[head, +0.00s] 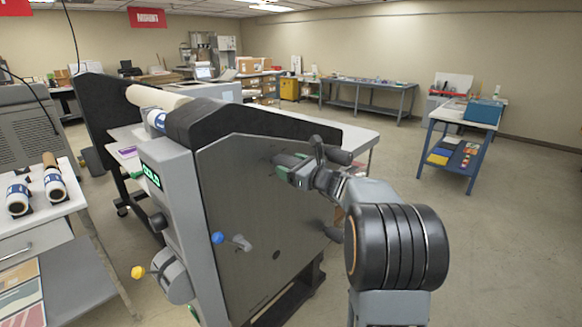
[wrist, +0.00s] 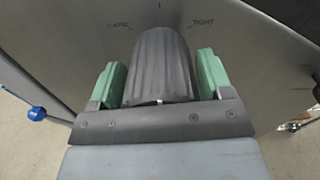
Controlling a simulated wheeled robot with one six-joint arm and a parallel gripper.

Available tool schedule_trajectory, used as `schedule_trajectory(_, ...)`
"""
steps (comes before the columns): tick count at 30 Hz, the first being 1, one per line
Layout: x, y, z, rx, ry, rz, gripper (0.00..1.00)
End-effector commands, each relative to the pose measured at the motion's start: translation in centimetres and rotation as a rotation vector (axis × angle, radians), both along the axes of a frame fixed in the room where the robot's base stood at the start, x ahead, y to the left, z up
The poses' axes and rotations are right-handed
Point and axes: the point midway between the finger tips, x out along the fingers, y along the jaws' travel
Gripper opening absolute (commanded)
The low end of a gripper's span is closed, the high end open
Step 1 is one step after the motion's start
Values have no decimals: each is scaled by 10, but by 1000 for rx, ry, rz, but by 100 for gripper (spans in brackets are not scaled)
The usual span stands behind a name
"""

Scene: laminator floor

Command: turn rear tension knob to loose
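A dark grey, ridged knob (wrist: 160,65) stands out from the laminator's side panel (head: 258,210). In the wrist view the word LOOSE is printed on the panel to its upper left and TIGHT to its upper right, with a small tick between them. My gripper (wrist: 160,85) has its green fingers on either side of the knob, with a narrow gap showing, clearest on the right. It is open around the knob. In the head view my gripper (head: 290,168) is at the upper part of the side panel, and the knob is largely hidden there.
A blue-ended lever (head: 218,237) sits lower on the same panel and also shows in the wrist view (wrist: 37,113). A yellow knob (head: 138,272) is at the front. A table with rolls (head: 35,208) stands left. Open floor (head: 490,240) lies to the right.

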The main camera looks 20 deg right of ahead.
Motion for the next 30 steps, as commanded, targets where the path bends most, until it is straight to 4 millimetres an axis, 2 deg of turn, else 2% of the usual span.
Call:
schedule_trajectory(1,0,0,0,0,0,0,68)
schedule_trajectory(10,0,0,0,0,0,0,39)
schedule_trajectory(20,0,0,-4,-57,-27,-1,39)
schedule_trajectory(30,-1,1,-8,-304,-143,0,39)
